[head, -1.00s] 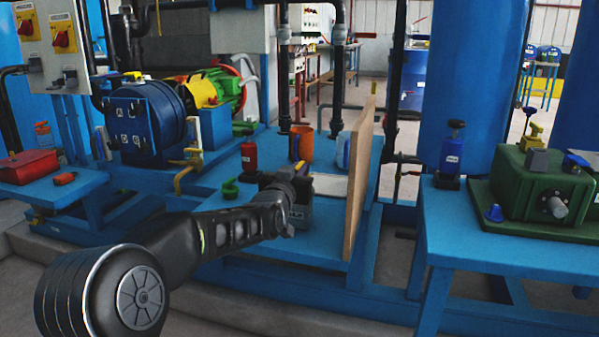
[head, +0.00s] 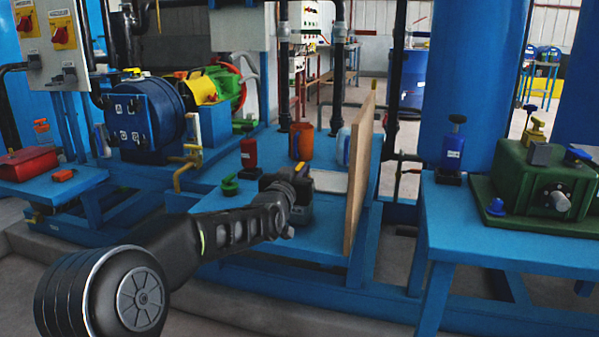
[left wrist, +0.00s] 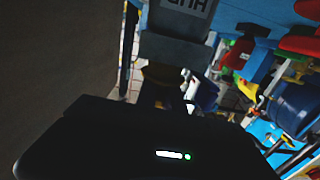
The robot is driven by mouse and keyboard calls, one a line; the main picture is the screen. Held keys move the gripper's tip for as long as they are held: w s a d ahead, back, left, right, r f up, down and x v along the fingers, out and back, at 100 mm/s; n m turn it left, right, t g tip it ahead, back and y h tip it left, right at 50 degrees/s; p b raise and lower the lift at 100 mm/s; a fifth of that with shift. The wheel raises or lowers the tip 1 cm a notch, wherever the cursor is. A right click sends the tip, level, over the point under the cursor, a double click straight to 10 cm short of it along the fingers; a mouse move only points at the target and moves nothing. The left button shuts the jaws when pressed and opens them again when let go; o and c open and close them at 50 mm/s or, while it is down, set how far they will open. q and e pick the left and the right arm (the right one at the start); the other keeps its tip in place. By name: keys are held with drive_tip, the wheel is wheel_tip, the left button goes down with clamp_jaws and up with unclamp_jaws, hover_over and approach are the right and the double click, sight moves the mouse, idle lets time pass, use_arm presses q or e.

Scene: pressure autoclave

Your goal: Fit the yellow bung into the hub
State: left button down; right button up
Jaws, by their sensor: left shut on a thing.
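My left gripper (head: 292,188) reaches in from the left to the grey hub (head: 303,214) on the blue table and is shut. A small bit of yellow, which looks like the yellow bung (head: 302,171), shows at its fingers. Most of the bung is hidden, and I cannot tell whether it sits in the hub or above it. In the left wrist view the hub (left wrist: 185,8) shows its upside-down lettering at the top edge, and my gripper's dark body fills the bottom. My right gripper is not in view.
A tall wooden board (head: 359,178) stands just right of the hub. Behind are a red bottle (head: 249,153), an orange mug (head: 301,142) and a white container (head: 343,146). A green object (head: 230,186) lies left of the hub. A green box (head: 540,178) stands on the right table.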

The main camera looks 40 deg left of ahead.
use_arm(q)
drive_tip(key=shift+f+b, duration=0.4)
drive_tip(key=shift+f, duration=0.6)
drive_tip(key=c, duration=1.4)
unclamp_jaws()
drive_tip(key=shift+o, duration=0.2)
drive_tip(key=shift+s+r, duration=0.15)
drive_tip(key=shift+s, duration=0.05)
drive_tip(key=p+v, duration=0.2)
drive_tip(key=v, duration=0.5)
drive_tip(key=shift+s+d, duration=0.2)
